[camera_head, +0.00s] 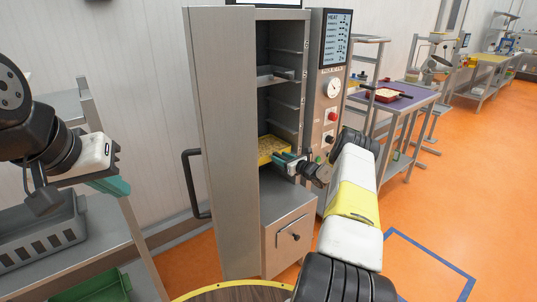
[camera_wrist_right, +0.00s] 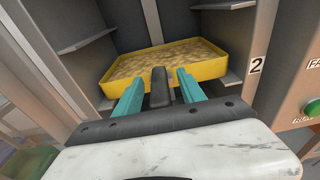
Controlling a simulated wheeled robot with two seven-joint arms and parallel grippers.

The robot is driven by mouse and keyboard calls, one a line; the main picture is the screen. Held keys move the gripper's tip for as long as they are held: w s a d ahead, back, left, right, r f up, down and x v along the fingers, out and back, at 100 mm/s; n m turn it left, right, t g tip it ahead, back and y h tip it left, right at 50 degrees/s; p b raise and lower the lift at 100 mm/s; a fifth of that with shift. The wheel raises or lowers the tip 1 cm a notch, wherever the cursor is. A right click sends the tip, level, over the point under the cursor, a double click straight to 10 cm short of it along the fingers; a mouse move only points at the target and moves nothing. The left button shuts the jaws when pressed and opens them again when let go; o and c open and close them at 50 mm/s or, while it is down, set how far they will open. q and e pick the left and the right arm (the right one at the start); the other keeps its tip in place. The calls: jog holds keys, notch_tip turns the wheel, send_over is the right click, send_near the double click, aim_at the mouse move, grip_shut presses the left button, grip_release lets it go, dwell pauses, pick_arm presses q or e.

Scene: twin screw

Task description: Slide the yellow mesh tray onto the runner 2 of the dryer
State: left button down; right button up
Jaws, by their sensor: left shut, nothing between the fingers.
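The yellow mesh tray (camera_head: 264,153), filled with pale pieces, sits low inside the open dryer (camera_head: 228,120). In the right wrist view the yellow tray (camera_wrist_right: 205,68) looks roughly level, beside the label 2 (camera_wrist_right: 257,66) on the right. Its contact with the runners is hidden. My right gripper (camera_head: 290,160) is at the tray's front. In the wrist view its teal fingers (camera_wrist_right: 160,84) stand apart on either side of a black handle (camera_wrist_right: 160,92), with gaps on both sides. My left gripper (camera_head: 121,187) is shut and empty, left of the dryer.
The dryer door's black handle (camera_head: 191,184) is at left. Empty runners (camera_head: 285,98) lie above the tray. A control panel (camera_head: 332,90) is at right. A grey basket (camera_head: 40,238) and green bin (camera_head: 92,287) stand on the left rack. A purple table (camera_head: 415,99) stands behind.

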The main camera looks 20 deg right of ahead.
jog(key=shift+s+f, duration=0.1)
jog(key=shift+f, duration=0.05)
jog(key=v, duration=0.7)
jog(key=shift+s+d, duration=0.15)
jog(key=shift+s, duration=0.15)
jog(key=f+v, duration=0.1)
jog(key=v, duration=0.8)
dwell(0.5)
jog(key=shift+s, duration=0.15)
